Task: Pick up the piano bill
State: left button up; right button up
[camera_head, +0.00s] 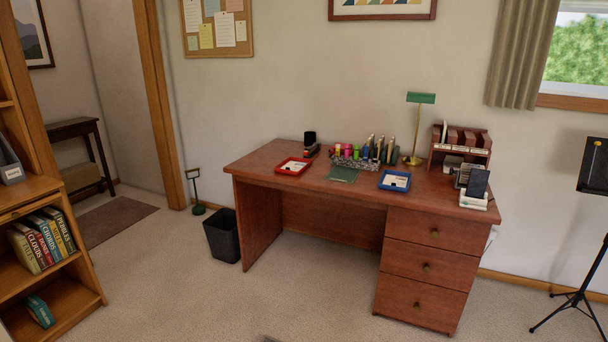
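I cannot make out which paper is the piano bill. A red tray (281,171) with a white paper in it lies on the left part of the desk (262,167). A blue tray (383,188) with a white paper in it lies near the desk's front middle. A wooden letter rack (481,160) with upright slots and a pale paper in its left part stands at the back right of the desk. The writing on these papers is too small to read. Neither of my grippers shows in this view.
A desk lamp (420,99) and a pen organizer (352,162) stand at the desk's back. A black waste bin (222,238) stands left of the desk. A bookshelf (60,268) is at left, a music stand (583,297) at right. The carpet in front is mostly clear.

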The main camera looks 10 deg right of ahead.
aim_at(393, 180)
jog(key=i+z, duration=0.25)
jog(key=i, duration=0.25)
jog(key=i+j+z, duration=0.25)
jog(key=i, duration=0.2)
jog(key=i+j+z, duration=0.25)
jog(key=i, duration=0.2)
